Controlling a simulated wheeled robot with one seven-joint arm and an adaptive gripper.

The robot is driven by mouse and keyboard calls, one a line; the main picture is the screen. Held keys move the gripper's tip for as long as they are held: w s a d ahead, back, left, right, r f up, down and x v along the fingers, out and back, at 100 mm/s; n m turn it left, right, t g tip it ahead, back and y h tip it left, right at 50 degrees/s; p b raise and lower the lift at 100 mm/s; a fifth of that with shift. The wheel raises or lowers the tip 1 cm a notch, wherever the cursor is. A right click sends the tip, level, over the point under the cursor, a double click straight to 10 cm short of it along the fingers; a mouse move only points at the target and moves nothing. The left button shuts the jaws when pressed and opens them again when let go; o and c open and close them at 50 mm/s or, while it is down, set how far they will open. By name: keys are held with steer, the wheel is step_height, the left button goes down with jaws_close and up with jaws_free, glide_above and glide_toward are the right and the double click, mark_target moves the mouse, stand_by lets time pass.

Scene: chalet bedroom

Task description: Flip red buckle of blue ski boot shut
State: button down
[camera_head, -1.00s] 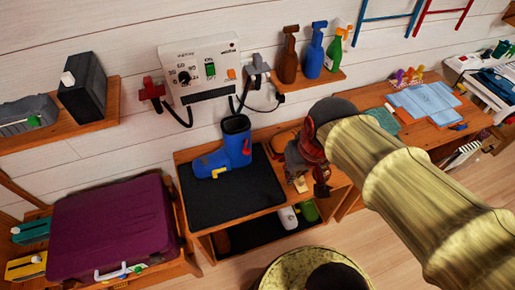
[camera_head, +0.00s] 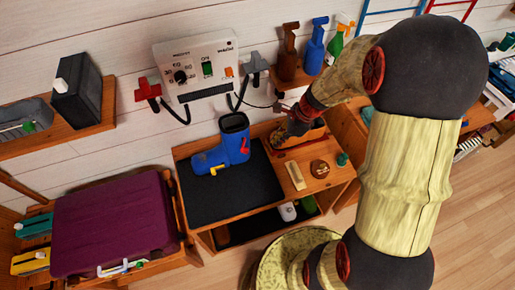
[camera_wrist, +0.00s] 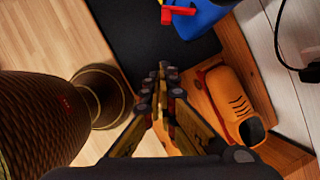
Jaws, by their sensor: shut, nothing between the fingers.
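The blue ski boot (camera_head: 226,152) stands upright on the black mat (camera_head: 232,196) of the wooden bench. Its red buckle (camera_head: 245,145) is on the boot's right side, and a yellow buckle (camera_head: 217,170) is lower at the front. In the wrist view, part of the boot (camera_wrist: 202,18) shows at the top edge, with the red buckle (camera_wrist: 178,13) sticking out from it. My gripper (camera_wrist: 162,70) is shut and empty, with its fingertips below and apart from the red buckle in that view. In the head view, my gripper is to the right of the boot, its fingertips hard to make out.
An orange shoe (camera_wrist: 228,100) lies close to the right of my gripper in the wrist view. A wooden block (camera_head: 295,176) and a round brown tin (camera_head: 320,169) are on the bench. The heater box (camera_head: 197,66) with its cables is on the wall behind.

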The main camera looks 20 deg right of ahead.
steer(key=shift+m, duration=0.7)
steer(key=shift+f, duration=0.1)
steer(key=w+a+f+b, duration=0.3)
steer(key=a+f, duration=0.3)
steer(key=f, duration=0.3)
steer(key=shift+w+a+b, duration=0.2)
steer(key=shift+w+b, duration=0.15)
steer(key=shift+w, duration=0.2)
steer(key=shift+a, duration=0.1)
